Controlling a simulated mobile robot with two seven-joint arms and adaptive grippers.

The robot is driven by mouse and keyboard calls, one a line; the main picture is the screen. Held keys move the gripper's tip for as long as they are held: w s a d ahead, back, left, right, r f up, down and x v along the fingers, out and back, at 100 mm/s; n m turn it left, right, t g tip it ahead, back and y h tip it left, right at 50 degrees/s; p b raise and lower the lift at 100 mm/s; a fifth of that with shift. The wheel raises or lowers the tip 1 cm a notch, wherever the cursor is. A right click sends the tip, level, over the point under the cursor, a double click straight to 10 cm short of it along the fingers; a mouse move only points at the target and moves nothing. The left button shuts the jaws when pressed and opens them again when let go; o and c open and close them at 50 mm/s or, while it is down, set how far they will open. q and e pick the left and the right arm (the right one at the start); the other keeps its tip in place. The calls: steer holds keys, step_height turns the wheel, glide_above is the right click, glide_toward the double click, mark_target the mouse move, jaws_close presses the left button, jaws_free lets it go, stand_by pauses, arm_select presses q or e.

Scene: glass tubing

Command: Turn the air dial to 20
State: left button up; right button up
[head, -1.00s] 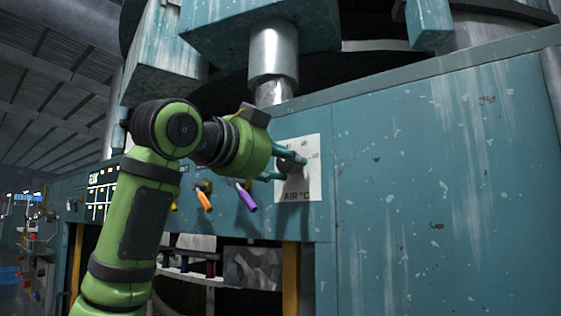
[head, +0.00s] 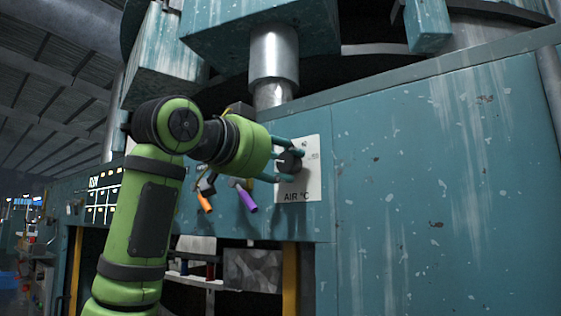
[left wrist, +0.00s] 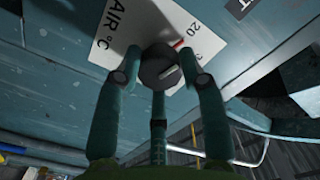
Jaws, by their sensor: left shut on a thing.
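The air dial (head: 289,161) is a dark round knob on a white plate (head: 313,184) marked "AIR °C", fixed to the teal panel. My left gripper (head: 291,160) is shut on the dial, with its teal fingers around the knob. The left wrist view shows the dial (left wrist: 157,67) between the fingers, with a pale line on its face. On the plate (left wrist: 143,22) there, "20" is readable beside a red mark near the knob's edge. Another number is partly hidden by a finger. The pale line does not appear to point at the red mark. My right gripper is not in view.
An orange handle (head: 205,204) and a purple handle (head: 247,199) stick out from the panel left of the plate, below my left wrist. A dark opening lies under the panel. The panel right of the plate is flat and clear.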

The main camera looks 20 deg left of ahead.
arm_select(q)
steer(key=shift+s+a+r, duration=0.1)
steer(key=shift+s+r, duration=0.05)
steer(key=shift+r, duration=0.25)
steer(key=o, duration=1.1)
steer(key=shift+o, duration=0.2)
steer(key=shift+w+d+f, duration=0.2)
steer(key=shift+w+f, duration=0.05)
steer(key=shift+w, duration=0.05)
steer(key=v, duration=1.2)
